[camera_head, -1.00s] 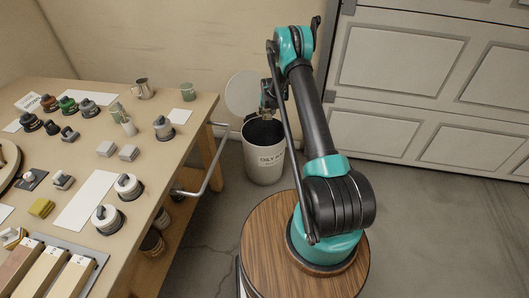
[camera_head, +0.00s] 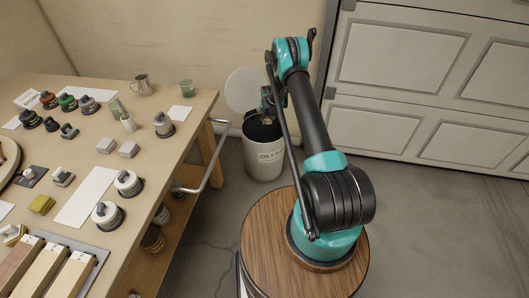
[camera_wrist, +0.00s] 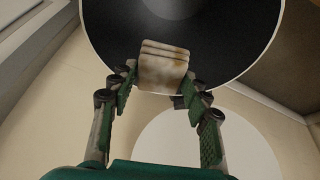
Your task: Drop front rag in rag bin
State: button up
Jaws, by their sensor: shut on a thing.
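The rag bin (camera_head: 263,164) is a white bucket with dark lettering on the floor beyond the bench corner. Its round pale lid (camera_head: 242,90) stands open behind it. My gripper (camera_head: 267,118) is at the bin's mouth, partly hidden by my arm in the head view. In the wrist view my gripper (camera_wrist: 158,88) is shut on a folded, beige, stained rag (camera_wrist: 163,66). The rag shows against the bin's dark inside (camera_wrist: 110,35), near the rim. How deep the rag sits is hard to tell.
The wooden bench (camera_head: 205,105) at left holds several tins, cups and blocks. A metal rail (camera_head: 210,170) sticks out from its side towards the bin. A grey panelled door (camera_head: 430,90) stands at right. The floor (camera_head: 440,230) at right is clear.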

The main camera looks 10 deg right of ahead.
jog(key=o, duration=1.2)
jog(key=v, duration=1.2)
